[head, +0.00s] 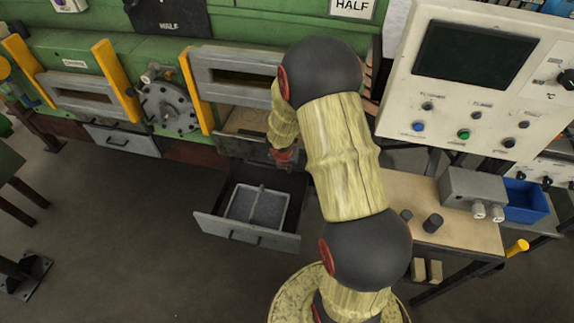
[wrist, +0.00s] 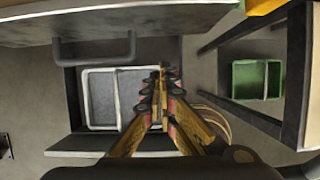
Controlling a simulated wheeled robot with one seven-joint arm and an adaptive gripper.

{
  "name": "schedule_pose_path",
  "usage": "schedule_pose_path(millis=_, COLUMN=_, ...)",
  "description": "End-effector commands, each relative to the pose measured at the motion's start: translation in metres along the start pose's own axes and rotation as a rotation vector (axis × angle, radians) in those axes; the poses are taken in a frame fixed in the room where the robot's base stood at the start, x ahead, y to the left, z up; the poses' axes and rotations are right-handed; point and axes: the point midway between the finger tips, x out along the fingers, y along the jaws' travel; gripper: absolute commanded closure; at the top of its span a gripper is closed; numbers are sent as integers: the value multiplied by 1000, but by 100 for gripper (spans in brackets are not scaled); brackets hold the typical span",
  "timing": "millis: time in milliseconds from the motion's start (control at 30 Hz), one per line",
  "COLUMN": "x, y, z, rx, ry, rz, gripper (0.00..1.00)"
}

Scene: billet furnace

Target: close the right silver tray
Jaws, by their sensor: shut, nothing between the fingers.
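The right silver tray (head: 246,234) is a drawer low on the green furnace, pulled out toward the room in the head view. A divided grey bin (head: 262,208) sits inside it. In the wrist view the tray's front panel (wrist: 85,142) shows below the bin (wrist: 100,98). My gripper (wrist: 162,72) is shut and empty, and in the wrist view its fingers overlap the right part of the bin. In the head view my gripper (head: 281,156) is partly hidden by my arm, near the furnace front behind the drawer. I cannot tell its exact height above the tray.
The left silver tray (head: 125,140) is shut. A bar handle (wrist: 95,60) shows at the upper left of the wrist view. A workbench (head: 455,232) with a blue bin (head: 525,202) stands on the right. A green bin (wrist: 256,80) shows beside the tray. Floor in front is clear.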

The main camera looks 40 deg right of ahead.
Motion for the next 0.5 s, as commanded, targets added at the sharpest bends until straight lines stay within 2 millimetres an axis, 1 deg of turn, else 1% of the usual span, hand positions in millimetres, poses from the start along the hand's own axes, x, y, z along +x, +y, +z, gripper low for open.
schedule_pose_path(millis=33, x=15, y=-1, z=-2, rx=-1, ry=2, rz=-1, gripper=100)
schedule_pose_path(millis=233, x=55, y=0, z=-2, rx=-1, ry=2, rz=0, gripper=100)
schedule_pose_path(millis=267, x=58, y=0, z=0, rx=0, ry=1, rz=0, gripper=100)
schedule_pose_path(millis=300, x=55, y=0, z=8, rx=1, ry=0, rz=0, gripper=100)
schedule_pose_path(millis=367, x=56, y=0, z=16, rx=2, ry=-1, rz=0, gripper=100)
schedule_pose_path(millis=500, x=61, y=0, z=28, rx=0, ry=0, rz=0, gripper=100)
